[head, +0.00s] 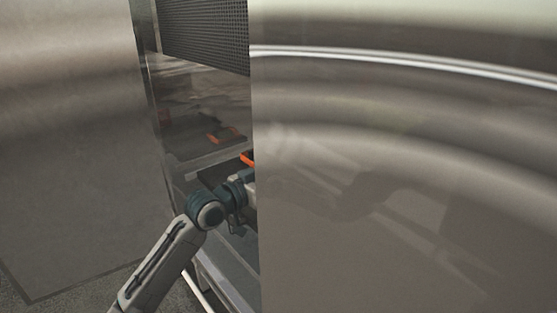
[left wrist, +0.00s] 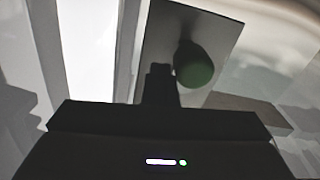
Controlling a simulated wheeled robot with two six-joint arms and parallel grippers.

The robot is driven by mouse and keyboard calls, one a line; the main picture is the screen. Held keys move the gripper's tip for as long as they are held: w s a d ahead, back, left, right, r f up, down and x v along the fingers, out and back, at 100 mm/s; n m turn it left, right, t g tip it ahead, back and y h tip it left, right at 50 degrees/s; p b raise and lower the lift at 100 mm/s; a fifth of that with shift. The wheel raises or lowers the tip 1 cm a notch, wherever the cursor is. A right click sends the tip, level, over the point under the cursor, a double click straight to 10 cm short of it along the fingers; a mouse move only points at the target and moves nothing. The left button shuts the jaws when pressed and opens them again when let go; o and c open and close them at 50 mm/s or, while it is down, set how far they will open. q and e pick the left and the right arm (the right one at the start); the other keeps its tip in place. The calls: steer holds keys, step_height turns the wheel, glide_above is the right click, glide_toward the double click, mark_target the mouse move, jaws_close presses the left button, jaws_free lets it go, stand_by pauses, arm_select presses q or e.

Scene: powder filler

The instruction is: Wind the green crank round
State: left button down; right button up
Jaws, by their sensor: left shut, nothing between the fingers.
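The green crank's knob (left wrist: 195,66) shows in the left wrist view, dark green and round, in front of a grey rectangular plate (left wrist: 212,30). My left gripper (left wrist: 160,76) is shut and empty, with its fingertips just left of the knob in that view. I cannot tell whether they touch it. In the head view my left arm comes in from the lower left and passes behind a large metal panel, which hides the gripper and the crank. My right gripper is not in view.
The large shiny metal panel (head: 400,220) fills the right of the head view. Another metal panel (head: 70,130) stands at the left. Between them is a narrow gap with a dark mesh grille (head: 207,32) above and an orange part (head: 247,158) beside my arm.

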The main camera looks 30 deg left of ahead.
arm_select(q)
steer(key=shift+w+a+f+b, duration=0.2)
steer(key=shift+a+f+b, duration=0.35)
steer(key=shift+b, duration=0.1)
